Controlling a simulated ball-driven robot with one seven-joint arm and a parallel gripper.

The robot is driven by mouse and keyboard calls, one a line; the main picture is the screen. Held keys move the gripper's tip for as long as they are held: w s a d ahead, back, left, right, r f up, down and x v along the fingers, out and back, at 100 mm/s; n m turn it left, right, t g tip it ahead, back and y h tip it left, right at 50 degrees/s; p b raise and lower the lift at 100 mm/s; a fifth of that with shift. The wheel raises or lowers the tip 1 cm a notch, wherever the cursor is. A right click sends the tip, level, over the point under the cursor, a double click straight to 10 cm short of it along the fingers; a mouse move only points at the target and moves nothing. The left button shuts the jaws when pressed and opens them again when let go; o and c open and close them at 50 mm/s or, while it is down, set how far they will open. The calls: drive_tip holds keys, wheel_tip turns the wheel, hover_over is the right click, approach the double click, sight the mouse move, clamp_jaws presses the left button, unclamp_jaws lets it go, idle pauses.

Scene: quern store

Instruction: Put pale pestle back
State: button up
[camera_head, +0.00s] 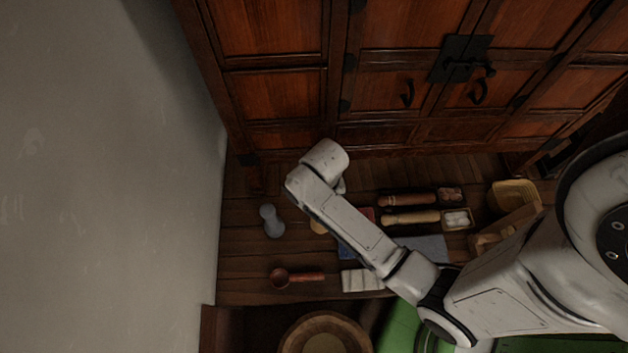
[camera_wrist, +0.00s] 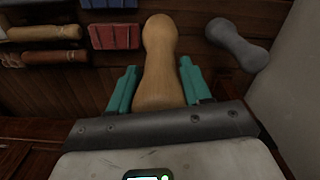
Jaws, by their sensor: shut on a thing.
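The pale pestle (camera_wrist: 160,50) is a tan wooden piece with a rounded head and a narrow waist. My gripper (camera_wrist: 158,88) has its green fingers on both sides of its lower part and is shut on it. In the head view a small part of the pestle (camera_head: 318,227) shows beside my arm; my arm hides the rest and the fingers. A grey pestle (camera_head: 272,220) of similar shape stands or lies to the left, apart from it; it is also at the right in the wrist view (camera_wrist: 238,45). I cannot tell whether the held pestle touches the boards.
Two handled tools, one reddish (camera_head: 405,200) and one tan (camera_head: 410,217), lie right of my arm. A cabinet (camera_head: 400,80) stands behind, a wall (camera_head: 110,180) at left.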

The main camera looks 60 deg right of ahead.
drive_tip(key=w+f, duration=0.1)
drive_tip(key=w+d+f, duration=0.1)
drive_tip(key=w+f, duration=0.1)
drive_tip(key=shift+f, duration=0.25)
drive_tip(key=shift+f+b, duration=0.45)
drive_tip(key=shift+f, duration=1.3)
drive_tip(key=o, duration=1.3)
wheel_tip(320, 180, up, 12)
drive_tip(key=p, duration=0.1)
drive_tip(key=s+a+r+n, duration=0.1)
drive_tip(key=s+r+n, duration=0.1)
drive_tip(key=s+n, duration=0.1)
drive_tip(key=s+a+r+n, duration=0.2)
drive_tip(key=s, duration=0.1)
drive_tip(key=s+a+r+n+t, duration=0.1)
drive_tip(key=s+a+r+n, duration=0.1)
drive_tip(key=s+n, duration=0.1)
drive_tip(key=shift+s+r+n, duration=0.3)
drive_tip(key=shift+s, duration=0.05)
